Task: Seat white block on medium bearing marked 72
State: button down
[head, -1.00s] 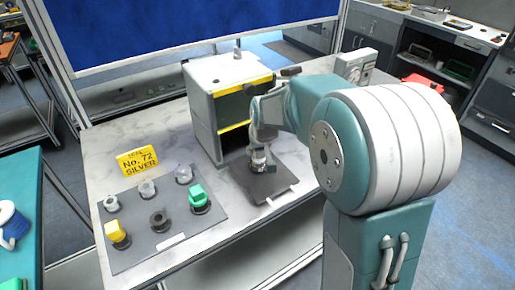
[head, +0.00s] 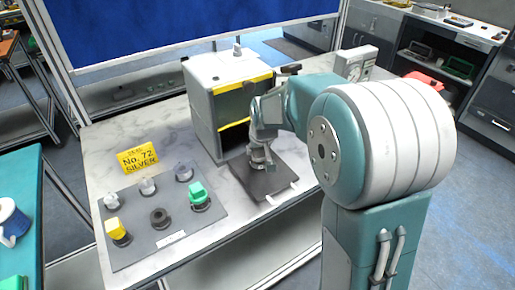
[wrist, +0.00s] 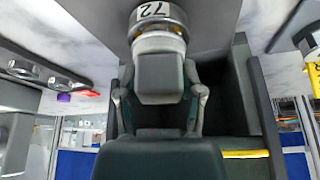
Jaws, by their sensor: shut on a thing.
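My gripper (wrist: 159,96) is shut, its two fingers on either side of a pale grey-white block (wrist: 159,72) in the wrist view. Directly beyond the block is a round silver bearing (wrist: 175,12) with a white label marked 72. Block and bearing line up and look close together or touching; the contact between them is hidden. In the head view my gripper (head: 260,152) points down over a dark grey pad (head: 276,183), with the silver bearing (head: 262,166) beneath it at the pad's far left part. The block is hard to make out there.
A grey box (head: 205,115) with yellow-edged openings stands right behind my gripper. At left, a grey mat (head: 180,238) carries several small round parts, with a yellow block (head: 115,226) and a green block (head: 197,191). A yellow sign (head: 138,158) reads No. 72 SILVER.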

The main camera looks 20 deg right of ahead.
jog(key=shift+f, duration=0.3)
jog(key=shift+c, duration=0.8)
grip_release()
jog(key=shift+o, duration=0.8)
jog(key=shift+r, duration=0.1)
jog(key=shift+r, duration=3.7)
